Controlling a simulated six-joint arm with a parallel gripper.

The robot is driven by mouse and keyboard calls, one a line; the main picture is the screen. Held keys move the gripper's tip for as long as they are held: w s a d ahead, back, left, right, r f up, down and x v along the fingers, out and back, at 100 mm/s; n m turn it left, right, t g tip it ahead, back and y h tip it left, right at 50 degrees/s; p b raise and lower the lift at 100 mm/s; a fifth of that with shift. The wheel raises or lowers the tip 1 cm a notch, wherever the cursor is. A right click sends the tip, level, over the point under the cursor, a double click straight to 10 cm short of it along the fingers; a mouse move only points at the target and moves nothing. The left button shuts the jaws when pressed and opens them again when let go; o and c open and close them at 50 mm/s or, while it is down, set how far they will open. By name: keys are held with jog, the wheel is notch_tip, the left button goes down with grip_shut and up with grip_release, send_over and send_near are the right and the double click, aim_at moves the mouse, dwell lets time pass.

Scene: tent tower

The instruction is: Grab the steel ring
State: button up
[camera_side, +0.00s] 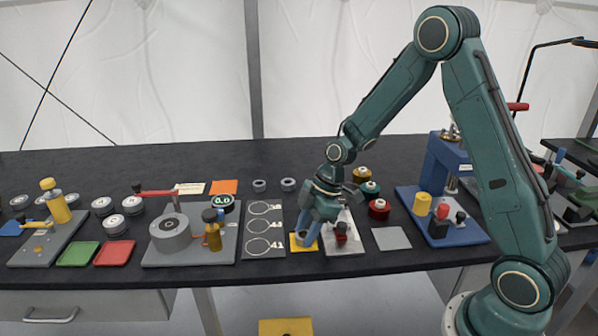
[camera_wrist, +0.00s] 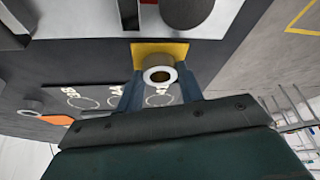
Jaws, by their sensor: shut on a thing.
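The steel ring (camera_wrist: 171,75) is a short, thick, pale grey ring with a brownish inside. In the wrist view it sits between the two blue fingers of my gripper (camera_wrist: 159,82), which is shut on its sides. The yellow square pad (camera_wrist: 148,49) lies just beyond and around it. In the side view my gripper (camera_side: 307,238) points down at the yellow pad (camera_side: 298,249) near the table's front edge. The fingers mostly hide the ring there, and I cannot tell whether it touches the pad.
A dark board with outlined circles (camera_side: 263,228) lies left of my gripper. A pale plate with a red-topped fixture (camera_side: 342,234) stands close on the right. Two small grey rings (camera_side: 259,185) (camera_side: 288,184) lie behind. A blue press (camera_side: 447,185) stands farther right.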

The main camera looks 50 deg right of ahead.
jog(key=shift+r, duration=0.15)
notch_tip(320, 180, up, 20)
dwell(0.8)
jog(key=shift+f, duration=0.2)
dwell(0.3)
